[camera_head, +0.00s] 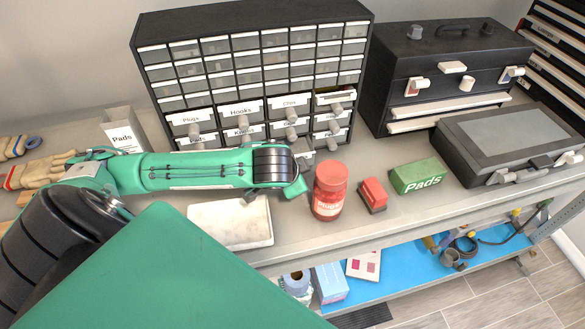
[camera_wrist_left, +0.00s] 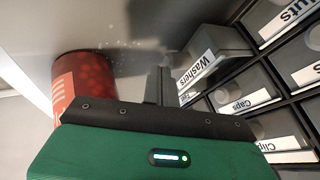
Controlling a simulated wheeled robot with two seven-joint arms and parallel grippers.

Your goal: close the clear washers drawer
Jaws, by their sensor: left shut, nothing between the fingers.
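The clear washers drawer (camera_wrist_left: 215,55) is pulled out of the cabinet in the left wrist view. Its white label reads "Washers". In the head view it is mostly hidden behind my left arm, so its opening there is hard to judge. My left gripper (camera_wrist_left: 160,85) is shut and empty, with its dark fingers just in front of the drawer's label side. I cannot tell whether they touch it. In the head view the left gripper (camera_head: 298,183) is low before the cabinet, left of the red jar. My right gripper is not in view.
The black drawer cabinet (camera_head: 255,27) stands behind. The red jar (camera_head: 330,190) is close beside my left gripper. A red block (camera_head: 373,195), a green Pads box (camera_head: 417,176) and a black case (camera_head: 510,140) are to the right. A white tray (camera_head: 230,222) lies in front of my arm.

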